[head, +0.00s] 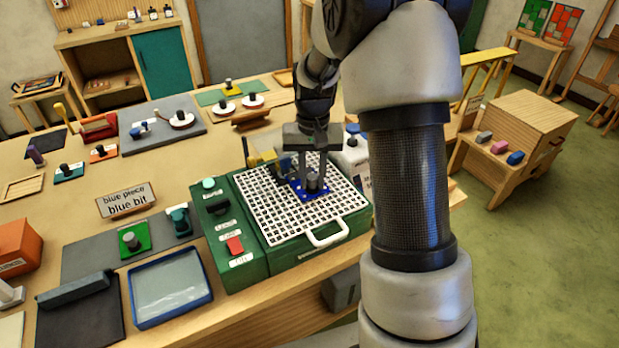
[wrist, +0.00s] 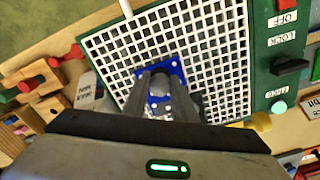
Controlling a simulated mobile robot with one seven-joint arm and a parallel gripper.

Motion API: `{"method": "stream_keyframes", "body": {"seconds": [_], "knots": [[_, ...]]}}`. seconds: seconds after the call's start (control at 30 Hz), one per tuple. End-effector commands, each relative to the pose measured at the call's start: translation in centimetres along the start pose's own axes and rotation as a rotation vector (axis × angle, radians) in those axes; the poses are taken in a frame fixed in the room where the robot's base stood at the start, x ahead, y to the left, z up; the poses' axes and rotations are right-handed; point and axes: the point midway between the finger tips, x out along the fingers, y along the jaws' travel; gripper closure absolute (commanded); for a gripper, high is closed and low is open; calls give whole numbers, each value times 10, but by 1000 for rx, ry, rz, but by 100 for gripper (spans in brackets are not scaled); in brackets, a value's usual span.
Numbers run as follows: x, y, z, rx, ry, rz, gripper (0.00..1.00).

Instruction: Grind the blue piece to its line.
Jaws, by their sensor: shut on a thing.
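The blue piece (head: 315,192) is a small flat blue plate with a grey knob on top, at the white grid of the green grinder (head: 296,250). It also shows in the wrist view (wrist: 177,68), between and around the fingertips. My gripper (head: 313,183) points down over the grid and is shut on the knob of the blue piece. The fingers hide part of the piece (wrist: 160,90). The piece's line and the grinding bit cannot be made out clearly.
The grinder's left panel has a red switch (head: 235,245) and a lit green lamp (head: 208,184). A blue-rimmed tray (head: 136,318) lies left of it. A card reading "blue piece blue bit" (head: 126,200) stands behind the grey mat. A white bottle (head: 352,160) stands behind the grid.

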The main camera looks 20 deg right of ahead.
Motion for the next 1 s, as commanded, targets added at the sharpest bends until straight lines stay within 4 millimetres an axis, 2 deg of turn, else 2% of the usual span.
{"method": "stream_keyframes", "body": {"seconds": [0.33, 1.0], "knots": [[0, -3, 1, 0, 0, 0, 95], [0, -28, 10, -2, 2, -1, 95]]}}
